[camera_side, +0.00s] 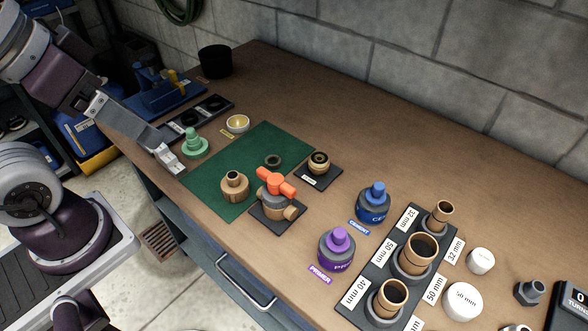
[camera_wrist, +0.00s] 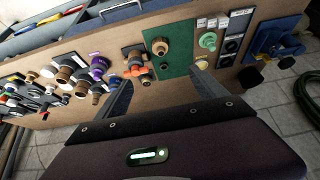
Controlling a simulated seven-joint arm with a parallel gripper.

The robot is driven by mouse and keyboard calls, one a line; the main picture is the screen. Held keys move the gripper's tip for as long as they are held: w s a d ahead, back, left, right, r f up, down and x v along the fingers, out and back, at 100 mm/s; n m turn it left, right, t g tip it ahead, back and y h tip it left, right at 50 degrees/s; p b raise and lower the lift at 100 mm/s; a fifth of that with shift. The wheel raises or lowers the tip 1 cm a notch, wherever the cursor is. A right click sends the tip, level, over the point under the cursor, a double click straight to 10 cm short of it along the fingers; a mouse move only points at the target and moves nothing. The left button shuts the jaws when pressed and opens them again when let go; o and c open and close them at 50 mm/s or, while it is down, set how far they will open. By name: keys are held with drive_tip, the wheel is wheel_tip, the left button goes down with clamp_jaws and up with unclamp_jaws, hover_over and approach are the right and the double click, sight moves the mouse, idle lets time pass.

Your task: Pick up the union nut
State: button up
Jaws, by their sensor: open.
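A small dark ring (camera_side: 273,160), which looks like the union nut, lies flat on the green mat (camera_side: 215,199); I cannot read a label on it. It shows as a dark spot on the mat in the wrist view (camera_wrist: 165,65). A tan ribbed fitting (camera_side: 235,186) with a round opening stands on the mat nearer the front edge. An orange-handled valve (camera_side: 276,186) stands on a black pad at the mat's corner. My gripper (camera_side: 173,160) is open and empty, left of the mat beside the pale green stepped piece (camera_side: 194,144). Its two fingers spread wide in the wrist view (camera_wrist: 160,88).
A bowl with yellow contents (camera_side: 238,124) is behind the pale green piece. A black pad with a round fitting (camera_side: 319,161) is right of the mat. Blue (camera_side: 373,203) and purple (camera_side: 337,248) containers and a labelled rack of pipe pieces (camera_side: 413,255) fill the right.

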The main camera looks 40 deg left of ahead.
drive_tip(key=n+g, duration=0.6)
drive_tip(key=n, duration=1.2)
hover_over(232, 174)
drive_tip(key=f, duration=1.8)
drive_tip(key=shift+s+d+f, duration=0.15)
drive_tip(key=shift+s+f, duration=0.05)
drive_tip(key=shift+s, duration=0.2)
drive_tip(key=f, duration=0.7)
drive_tip(key=shift+w+f, duration=0.1)
drive_tip(key=shift+w, duration=0.3)
drive_tip(key=c, duration=1.5)
drive_tip(key=shift+o, duration=0.2)
